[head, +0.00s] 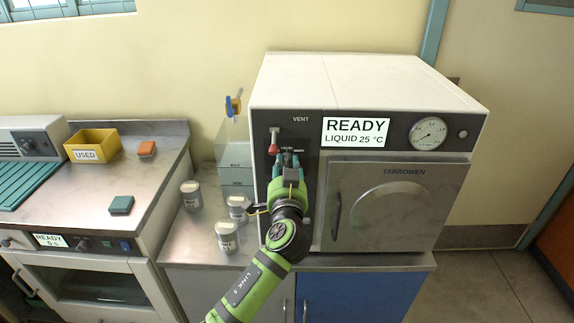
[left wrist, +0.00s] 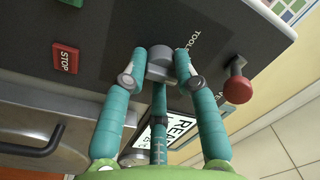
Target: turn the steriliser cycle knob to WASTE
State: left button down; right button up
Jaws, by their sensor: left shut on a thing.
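The steriliser (head: 380,80) is a white box with a dark control panel and a grey door marked TARROWEN. Its display (head: 356,132) reads READY, LIQUID 25 °C. My left gripper (head: 289,160) is at the panel, just below the red vent lever, and its fingers cover the cycle knob in the head view. In the left wrist view the grey cycle knob (left wrist: 161,60) sits between the teal fingertips, which are shut on it. The word TOOLS shows beside the knob; which setting it points to I cannot tell. My right gripper is in neither view.
The red vent lever (head: 273,142) is close above the gripper. A red STOP button (left wrist: 66,58) is on the same panel. Several lidded jars, such as one jar (head: 190,194), stand left of the steriliser. A yellow USED bin (head: 92,146) is on the left bench.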

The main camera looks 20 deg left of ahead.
pick_arm(q)
jog(key=m+p, duration=0.2)
jog(key=m, duration=0.3)
jog(key=shift+r+m+h, duration=0.15)
jog(key=shift+m+h, duration=0.15)
jog(key=shift+m, duration=0.1)
jog(key=m+p, duration=0.2)
jog(key=m, duration=0.3)
jog(key=shift+m+p, duration=0.35)
jog(key=shift+m, duration=0.05)
jog(key=c, duration=1)
grip_release()
jog(key=shift+o, duration=0.2)
jog(key=shift+s+f, duration=0.1)
jog(key=shift+f, duration=0.1)
jog(key=shift+s+d, duration=0.1)
jog(key=shift+s, duration=0.15)
jog(key=v, duration=1.1)
jog(key=shift+s, duration=0.25)
